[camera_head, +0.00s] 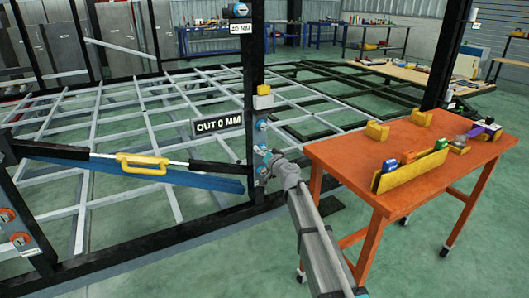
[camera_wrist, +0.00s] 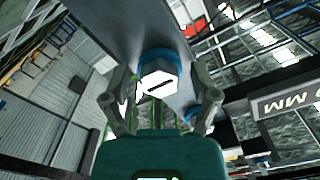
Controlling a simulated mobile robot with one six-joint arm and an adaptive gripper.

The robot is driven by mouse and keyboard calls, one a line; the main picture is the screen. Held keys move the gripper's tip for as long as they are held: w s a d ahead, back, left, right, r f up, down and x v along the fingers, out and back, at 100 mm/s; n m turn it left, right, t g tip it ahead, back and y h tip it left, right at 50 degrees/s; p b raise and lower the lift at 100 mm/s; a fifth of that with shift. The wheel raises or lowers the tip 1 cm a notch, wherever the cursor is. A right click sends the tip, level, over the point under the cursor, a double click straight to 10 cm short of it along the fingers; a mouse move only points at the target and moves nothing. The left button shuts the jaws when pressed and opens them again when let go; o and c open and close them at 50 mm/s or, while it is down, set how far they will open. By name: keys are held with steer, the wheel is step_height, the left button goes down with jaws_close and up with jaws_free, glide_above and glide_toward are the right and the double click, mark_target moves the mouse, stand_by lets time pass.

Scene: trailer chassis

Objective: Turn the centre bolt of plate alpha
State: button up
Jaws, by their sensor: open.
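A grey plate on the black post carries bolts with blue collars in a column; no plate name is readable. In the wrist view a hex bolt (camera_wrist: 158,82) with a white face and a dark slot line stands between the two fingers of my gripper (camera_wrist: 160,95). The fingers are apart, one on each side of the bolt head; I cannot tell whether they touch it. A second blue-collared bolt (camera_wrist: 196,114) is partly hidden behind the right finger. In the head view my gripper (camera_head: 268,166) is at the lower part of the plate, below an upper bolt (camera_head: 262,125), and hides the bolt there.
A sign reading "OUT 0 MM" (camera_head: 218,123) is beside the post, and a "40 NM" sign (camera_head: 241,28) is above. A blue bar with a yellow handle (camera_head: 143,163) runs left. An orange table (camera_head: 400,150) with tools stands close right of my arm.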

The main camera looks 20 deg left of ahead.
jaws_close()
steer(key=shift+d, duration=0.15)
